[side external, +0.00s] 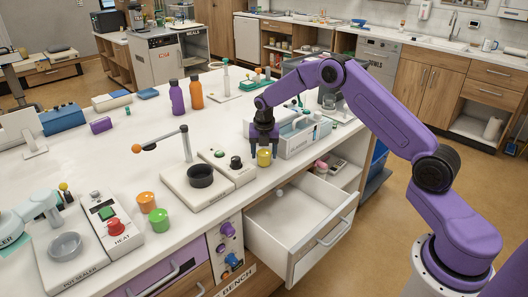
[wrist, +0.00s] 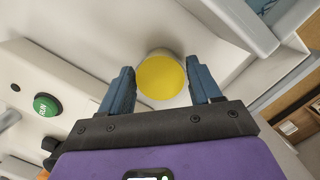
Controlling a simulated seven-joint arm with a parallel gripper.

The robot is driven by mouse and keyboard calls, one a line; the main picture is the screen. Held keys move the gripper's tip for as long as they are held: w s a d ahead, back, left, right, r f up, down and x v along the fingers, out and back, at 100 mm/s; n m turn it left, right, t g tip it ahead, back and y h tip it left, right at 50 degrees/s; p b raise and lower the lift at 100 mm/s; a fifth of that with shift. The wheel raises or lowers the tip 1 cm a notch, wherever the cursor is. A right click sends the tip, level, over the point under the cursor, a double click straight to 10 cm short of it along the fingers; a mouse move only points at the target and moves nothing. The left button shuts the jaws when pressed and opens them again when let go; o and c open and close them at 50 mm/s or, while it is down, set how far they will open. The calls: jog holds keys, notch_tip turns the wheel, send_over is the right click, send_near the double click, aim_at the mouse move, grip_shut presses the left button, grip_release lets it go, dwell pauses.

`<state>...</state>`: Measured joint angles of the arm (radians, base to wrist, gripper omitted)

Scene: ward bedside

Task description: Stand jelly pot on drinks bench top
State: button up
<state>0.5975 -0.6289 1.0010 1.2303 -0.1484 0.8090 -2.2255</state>
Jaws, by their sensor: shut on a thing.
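My gripper (side external: 264,149) is shut on a small yellow-topped pot (side external: 264,159), which hangs upright below the fingers. In the wrist view the round yellow top of the pot (wrist: 160,78) sits between the two blue fingers of my gripper (wrist: 159,82). The white bench top (side external: 105,172) spreads left of and behind the pot. The pot is near the bench's front edge, close to the open drawer (side external: 290,222); whether it touches the surface I cannot tell. An orange pot (side external: 147,202) and a green pot (side external: 160,221) stand on the bench at the front left.
A white device with a black cup (side external: 200,176) stands left of the pot. A white-and-blue caddy (side external: 305,135) stands close on its right. A heat station (side external: 108,225) is at the front left. Purple (side external: 177,98) and orange bottles (side external: 196,94) stand farther back. Bare bench lies around the middle.

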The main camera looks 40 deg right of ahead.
aim_at(264, 153)
jog(key=shift+f, duration=0.15)
jog(key=o, duration=1.1)
notch_tip(264, 153, up, 12)
jog(key=s+a, duration=0.1)
jog(key=s+a+r+m, duration=0.4)
jog(key=s+a, duration=0.6)
jog(key=a, duration=0.1)
jog(key=s+a+r+m+y, duration=0.1)
jog(key=s+a+m, duration=0.15)
jog(key=s, duration=0.35)
jog(key=s+a+r+m, duration=0.1)
jog(key=s+a, duration=0.2)
jog(key=s, duration=0.3)
jog(key=s+d+m, duration=0.1)
jog(key=s+m, duration=0.1)
jog(key=s, duration=0.5)
jog(key=s+d+f+m, duration=0.1)
jog(key=s+m, duration=0.1)
jog(key=s, duration=0.6)
jog(key=s+d+f+m+g, duration=0.1)
jog(key=s+d+m, duration=0.1)
jog(key=s, duration=0.5)
jog(key=shift+s+m+y, duration=0.3)
jog(key=shift+s+m, duration=0.05)
jog(key=shift+m, duration=0.1)
